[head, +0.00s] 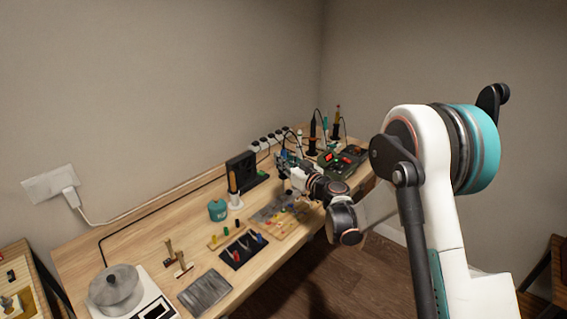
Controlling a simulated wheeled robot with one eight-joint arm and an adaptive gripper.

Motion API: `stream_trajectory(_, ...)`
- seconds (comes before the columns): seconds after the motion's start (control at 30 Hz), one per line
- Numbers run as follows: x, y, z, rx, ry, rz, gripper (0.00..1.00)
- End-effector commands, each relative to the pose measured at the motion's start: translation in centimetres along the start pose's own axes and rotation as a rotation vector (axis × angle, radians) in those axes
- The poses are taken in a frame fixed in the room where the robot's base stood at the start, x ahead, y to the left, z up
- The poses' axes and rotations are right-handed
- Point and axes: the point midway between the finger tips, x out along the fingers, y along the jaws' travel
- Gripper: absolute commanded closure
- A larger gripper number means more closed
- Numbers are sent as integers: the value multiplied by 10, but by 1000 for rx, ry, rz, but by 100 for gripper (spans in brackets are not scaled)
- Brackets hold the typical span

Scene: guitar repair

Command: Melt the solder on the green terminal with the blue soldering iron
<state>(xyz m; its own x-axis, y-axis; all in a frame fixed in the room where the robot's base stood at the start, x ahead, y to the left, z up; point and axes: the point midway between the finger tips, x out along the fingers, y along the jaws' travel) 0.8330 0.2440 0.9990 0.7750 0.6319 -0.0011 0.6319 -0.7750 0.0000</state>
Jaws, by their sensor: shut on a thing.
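My gripper (284,177) is small in the head view, over the back right part of the workbench. It is shut on a slim thing whose blue upper part, taken to be the blue soldering iron (282,156), shows just above the fingers. Its tip is too small to make out. Below and beside my gripper lies a wooden board (290,226) with several small coloured parts. I cannot tell for certain which part is the green terminal, nor whether the iron touches anything.
Two stands with upright tools (312,135) and a dark station (342,160) are behind my gripper to the right. A black box (241,172), a teal pot (217,210) and a dark tray (236,257) lie left.

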Motion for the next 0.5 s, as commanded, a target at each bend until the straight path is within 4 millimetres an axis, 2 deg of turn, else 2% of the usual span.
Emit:
stream_trajectory(0.27,-1,2,0,0,0,0,100)
stream_trajectory(0.5,-14,17,-5,0,0,2,100)
